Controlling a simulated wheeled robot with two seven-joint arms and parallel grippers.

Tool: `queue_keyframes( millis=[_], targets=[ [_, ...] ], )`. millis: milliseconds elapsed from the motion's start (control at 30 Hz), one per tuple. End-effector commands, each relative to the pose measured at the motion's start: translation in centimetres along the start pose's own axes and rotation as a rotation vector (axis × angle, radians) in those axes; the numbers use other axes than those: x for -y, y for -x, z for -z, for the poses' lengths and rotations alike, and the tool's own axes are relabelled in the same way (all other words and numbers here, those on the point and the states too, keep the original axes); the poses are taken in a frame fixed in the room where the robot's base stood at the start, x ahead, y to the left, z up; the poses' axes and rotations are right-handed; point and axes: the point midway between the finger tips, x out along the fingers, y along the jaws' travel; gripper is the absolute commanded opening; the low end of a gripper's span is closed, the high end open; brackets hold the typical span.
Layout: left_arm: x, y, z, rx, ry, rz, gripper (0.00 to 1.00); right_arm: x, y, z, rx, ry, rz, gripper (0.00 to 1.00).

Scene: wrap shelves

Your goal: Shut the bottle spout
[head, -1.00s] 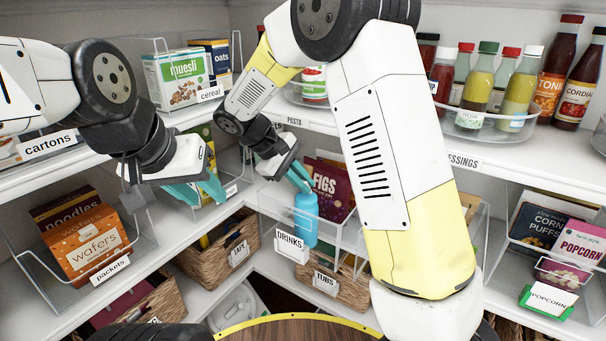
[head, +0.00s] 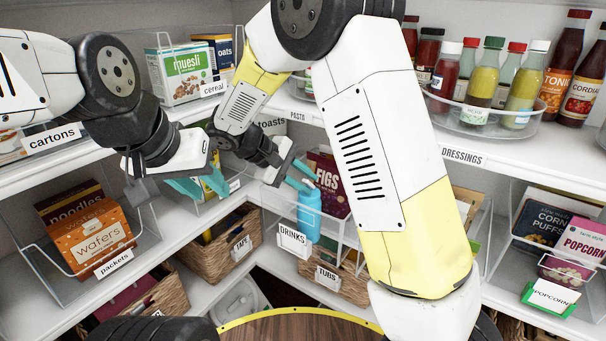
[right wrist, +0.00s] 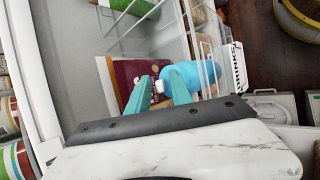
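A blue bottle (head: 309,214) stands in the wire bin labelled DRINKS, and it also shows in the right wrist view (right wrist: 202,76). Its small white spout (right wrist: 160,87) sticks out from the bottle's top end. My right gripper (head: 303,178) is at the top of the bottle. In the right wrist view its teal fingers (right wrist: 158,88) are apart, with the spout in the gap, close to the finger on the bottle side. Whether that finger touches it I cannot tell. My left gripper (head: 200,186) is open and empty in front of the left shelves, away from the bottle.
A maroon FIGS box (head: 328,184) stands right behind the bottle. The DRINKS label (head: 294,240) hangs on the bin's wire front. A TUBS basket (head: 352,284) is below. Dressing bottles stand on the shelf above right. A wooden round surface (head: 300,328) is at the bottom.

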Motion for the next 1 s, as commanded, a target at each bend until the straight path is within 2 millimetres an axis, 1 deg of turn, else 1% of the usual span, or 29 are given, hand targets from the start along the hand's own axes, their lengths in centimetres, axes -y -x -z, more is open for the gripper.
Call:
queue_keyframes(
  millis=[267,367,467,700,800,900,1000],
  targets=[
    [0.0,0.0,0.0,0.000,0.000,0.000,0.36,0.0,0.0,0.0,0.000,0.000,0.000,0.32],
    [0.0,0.0,0.0,0.000,0.000,0.000,0.36,0.0,0.3,0.0,-0.001,0.000,0.000,0.32],
    [0.0,0.0,0.0,0.000,0.000,0.000,0.36,0.0,1.4,0.1,-0.003,0.000,0.000,0.32],
    [0.0,0.0,0.0,0.000,0.000,0.000,0.36,0.0,5.5,0.1,-0.003,0.000,0.000,0.32],
    [0.0,0.0,0.0,0.000,0.000,0.000,0.36,0.0,6.8,0.1,-0.002,0.000,-0.001,0.32],
    [0.0,0.0,0.0,0.000,0.000,0.000,0.36,0.0,7.6,0.1,-0.001,0.000,0.000,0.32],
    [0.0,0.0,0.0,0.000,0.000,0.000,0.36,0.0,7.8,0.0,0.000,0.000,0.001,0.32]
  ],
)
